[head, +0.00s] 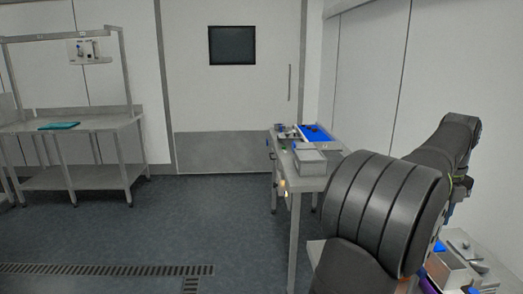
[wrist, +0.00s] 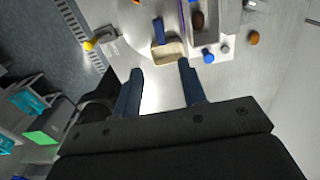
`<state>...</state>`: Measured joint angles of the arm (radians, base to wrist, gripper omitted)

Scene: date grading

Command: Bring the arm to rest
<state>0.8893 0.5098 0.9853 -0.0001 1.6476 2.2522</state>
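My gripper (wrist: 160,67) shows in the wrist view with its two blue-grey fingers apart and nothing between them. It hangs over a pale worktop (wrist: 235,90). A small beige dish (wrist: 168,54) lies just beyond the fingertips; I cannot tell its height below them. In the head view my dark arm fills the right side, bent, and my gripper is not clearly seen there.
The wrist view shows a grey tray (wrist: 216,35) with a brown item, a blue-capped object (wrist: 208,57), an orange-brown piece (wrist: 254,38) and a yellow object (wrist: 89,45). In the head view, a steel bench (head: 72,124) stands left; the floor (head: 190,220) between is clear.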

